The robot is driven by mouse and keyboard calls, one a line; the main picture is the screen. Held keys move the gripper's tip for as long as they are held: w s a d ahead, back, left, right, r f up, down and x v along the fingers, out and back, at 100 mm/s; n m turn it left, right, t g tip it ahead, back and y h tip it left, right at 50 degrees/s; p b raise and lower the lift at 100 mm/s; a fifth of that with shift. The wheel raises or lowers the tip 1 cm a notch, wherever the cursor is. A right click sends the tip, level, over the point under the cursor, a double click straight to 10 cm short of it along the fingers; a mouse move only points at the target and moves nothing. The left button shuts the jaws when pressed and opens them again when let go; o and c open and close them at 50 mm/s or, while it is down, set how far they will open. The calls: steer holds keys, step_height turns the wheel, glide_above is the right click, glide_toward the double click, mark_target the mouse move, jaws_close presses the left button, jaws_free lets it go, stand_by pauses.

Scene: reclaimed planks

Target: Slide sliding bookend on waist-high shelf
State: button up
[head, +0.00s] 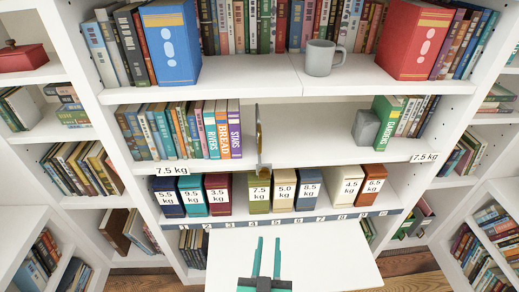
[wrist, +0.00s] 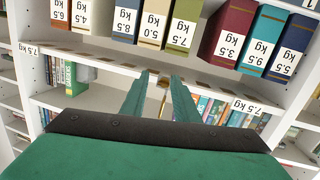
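A thin upright divider, seemingly the sliding bookend (head: 259,136), stands on the waist-high shelf (head: 315,150), seen nearly edge-on with brown and gold on it. It is just right of a book row ending in the purple STAIRS book (head: 234,130), with a small gap between. My gripper (head: 268,242) is below and in front of that shelf, over a white panel, apart from the bookend. Its two teal fingers are spread with a gap between them. They also show in the wrist view (wrist: 160,76), where the shelf scene is upside down; something brownish between the tips there is unclear.
A grey block (head: 365,129) and green book (head: 385,120) stand at the shelf's right; between them and the bookend it is clear. Several kg-labelled boxes (head: 259,194) stand below, above a numbered strip (head: 335,217). A white panel (head: 330,262) juts forward. A mug (head: 320,58) stands above.

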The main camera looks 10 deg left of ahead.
steer(key=w+a+r, duration=0.3)
steer(key=w+r, duration=0.5)
steer(key=r, duration=0.1)
steer(key=m+t, duration=0.1)
glide_toward(260, 143)
steer(key=shift+h, duration=0.3)
steer(key=w, duration=0.9)
steer(key=shift+a, duration=0.4)
steer(key=shift+w+a, duration=0.15)
steer(key=shift+w, duration=0.45)
steer(key=shift+w+a, duration=0.15)
jaws_close()
